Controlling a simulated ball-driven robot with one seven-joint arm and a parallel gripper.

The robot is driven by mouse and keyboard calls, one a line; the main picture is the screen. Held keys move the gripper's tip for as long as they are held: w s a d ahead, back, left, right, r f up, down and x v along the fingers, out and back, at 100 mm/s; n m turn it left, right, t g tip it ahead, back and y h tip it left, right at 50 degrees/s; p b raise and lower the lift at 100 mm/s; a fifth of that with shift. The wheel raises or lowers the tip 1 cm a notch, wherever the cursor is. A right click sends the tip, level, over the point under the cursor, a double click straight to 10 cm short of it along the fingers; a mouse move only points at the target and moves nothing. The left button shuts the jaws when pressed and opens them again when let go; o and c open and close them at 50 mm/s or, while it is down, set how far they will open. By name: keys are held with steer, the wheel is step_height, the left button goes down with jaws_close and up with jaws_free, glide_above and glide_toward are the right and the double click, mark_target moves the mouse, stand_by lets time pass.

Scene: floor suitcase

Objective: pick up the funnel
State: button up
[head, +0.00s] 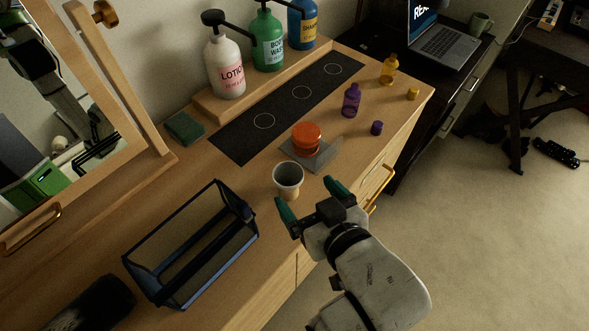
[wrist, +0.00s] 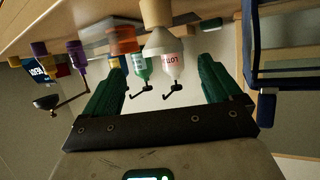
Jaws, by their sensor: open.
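The funnel (head: 288,174) is a pale grey cone with its wide mouth up, seated on a small tan wooden base (head: 290,193) near the dresser's front edge. In the wrist view, where the scene looks upside down, the funnel (wrist: 160,42) appears between the two fingers and beyond their tips. Its tan base (wrist: 155,12) meets the dresser top there. My gripper (head: 307,196) has dark green fingers, is open and empty, and is just in front of the funnel. In the wrist view its fingertips (wrist: 163,61) are spread wide. I see no contact with the funnel.
An orange jar (head: 306,139) on a grey square (head: 325,158) stands behind the funnel. A black-framed clear box (head: 240,215) is at left. Purple (head: 352,101) and yellow (head: 389,69) bottles stand at right. A black mat (head: 240,145) and pump bottles (head: 226,72) lie farther back.

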mark_target(285, 172)
steer(key=x, duration=0.4)
steer(key=shift+w+a+f, duration=0.1)
steer(key=shift+w+f, duration=0.05)
steer(key=shift+w, duration=0.15)
steer(key=shift+a+p+x, duration=0.25)
steer(key=shift+p+x, duration=0.1)
steer(key=shift+x, duration=2.4)
steer(key=shift+s, duration=0.1)
steer(key=c, duration=1)
